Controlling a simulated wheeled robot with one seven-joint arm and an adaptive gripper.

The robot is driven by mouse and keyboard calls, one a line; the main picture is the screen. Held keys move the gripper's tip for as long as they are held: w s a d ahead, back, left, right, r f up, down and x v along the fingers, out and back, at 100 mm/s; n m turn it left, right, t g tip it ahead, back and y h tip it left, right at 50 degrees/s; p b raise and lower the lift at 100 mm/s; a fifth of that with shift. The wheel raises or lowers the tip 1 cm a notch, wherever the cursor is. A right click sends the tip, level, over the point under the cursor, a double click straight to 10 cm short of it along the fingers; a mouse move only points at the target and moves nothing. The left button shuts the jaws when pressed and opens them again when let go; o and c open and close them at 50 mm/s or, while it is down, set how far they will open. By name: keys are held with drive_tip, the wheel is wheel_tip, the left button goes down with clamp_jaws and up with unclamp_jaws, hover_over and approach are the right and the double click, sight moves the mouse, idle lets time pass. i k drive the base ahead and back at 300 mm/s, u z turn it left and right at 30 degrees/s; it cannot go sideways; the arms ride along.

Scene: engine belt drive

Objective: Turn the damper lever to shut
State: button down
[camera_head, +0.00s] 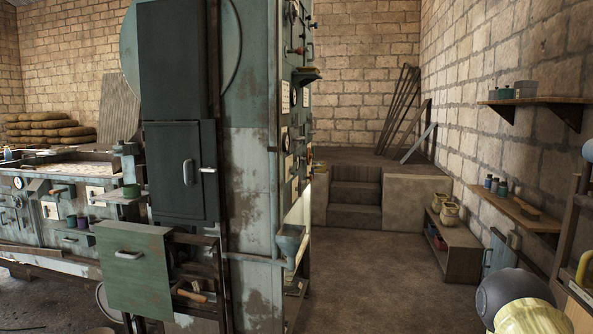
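A tall grey-green rusted machine cabinet (250,165) stands left of centre. Its narrow right face is seen at a steep slant and carries dials, labels and small levers. A small lever with a red knob (300,50) sticks out near the top of that face. I cannot tell which of these fittings is the damper lever, nor its setting. My gripper is not in view, so I cannot see whether it is open or shut.
A green drawer (135,272) juts out at the cabinet's lower front. A workbench (30,225) stands left. Bare floor (385,275) lies right of the cabinet, leading to stone steps (355,190). Wall shelves (515,212) and a low wooden shelf unit (458,262) line the right.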

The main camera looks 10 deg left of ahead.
sight(294, 168)
drive_tip(key=z, duration=0.35)
drive_tip(key=i, duration=3)
drive_tip(key=u, duration=1.55)
